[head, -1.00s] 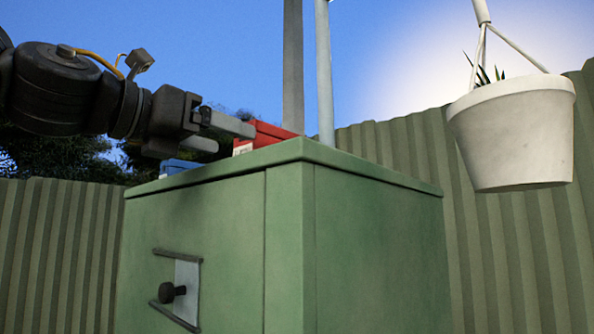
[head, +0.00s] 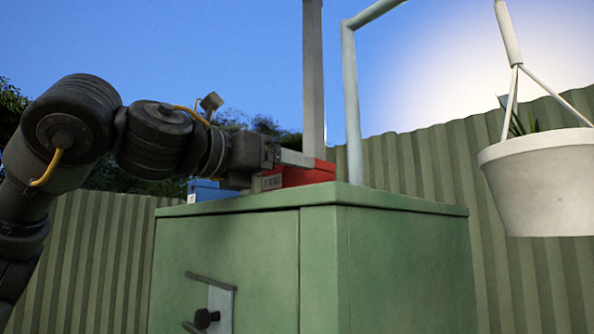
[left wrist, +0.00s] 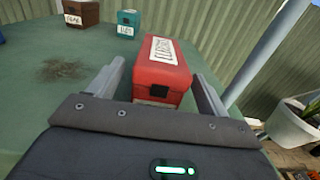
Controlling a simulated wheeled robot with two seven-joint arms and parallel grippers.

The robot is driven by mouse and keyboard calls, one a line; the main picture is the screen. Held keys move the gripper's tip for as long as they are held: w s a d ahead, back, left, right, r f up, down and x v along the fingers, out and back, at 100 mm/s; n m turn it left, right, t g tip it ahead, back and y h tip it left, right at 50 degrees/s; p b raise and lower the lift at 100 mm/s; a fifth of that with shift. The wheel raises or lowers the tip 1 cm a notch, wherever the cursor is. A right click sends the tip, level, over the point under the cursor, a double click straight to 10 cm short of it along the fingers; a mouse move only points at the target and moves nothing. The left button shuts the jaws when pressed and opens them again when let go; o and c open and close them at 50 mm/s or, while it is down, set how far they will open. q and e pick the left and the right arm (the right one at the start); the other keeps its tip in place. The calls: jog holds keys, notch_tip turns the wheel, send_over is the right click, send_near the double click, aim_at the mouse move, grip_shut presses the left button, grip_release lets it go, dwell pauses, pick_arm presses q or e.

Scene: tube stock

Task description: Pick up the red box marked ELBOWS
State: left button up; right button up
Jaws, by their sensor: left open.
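My left gripper (head: 285,170) is open at the box. In the left wrist view its two fingers (left wrist: 160,90) stand on either side of the box's near end, with a gap on each side. My right gripper is not in view.
The green cabinet top (left wrist: 70,75) also bears a brown box (left wrist: 82,14) and a teal box (left wrist: 127,22). A blue box (head: 205,190) sits left of my gripper. A grey pole (head: 353,110) rises behind, and a hanging white pot (head: 540,180) is at the right.

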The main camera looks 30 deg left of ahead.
pick_arm(q)
jog(key=p+x, duration=0.1)
jog(key=x, duration=0.3)
jog(key=shift+w, duration=0.1)
jog(key=shift+s+a, duration=0.15)
jog(key=shift+s, duration=0.2)
jog(key=shift+c, duration=0.5)
jog(key=shift+w, duration=0.15)
jog(key=c, duration=1.2)
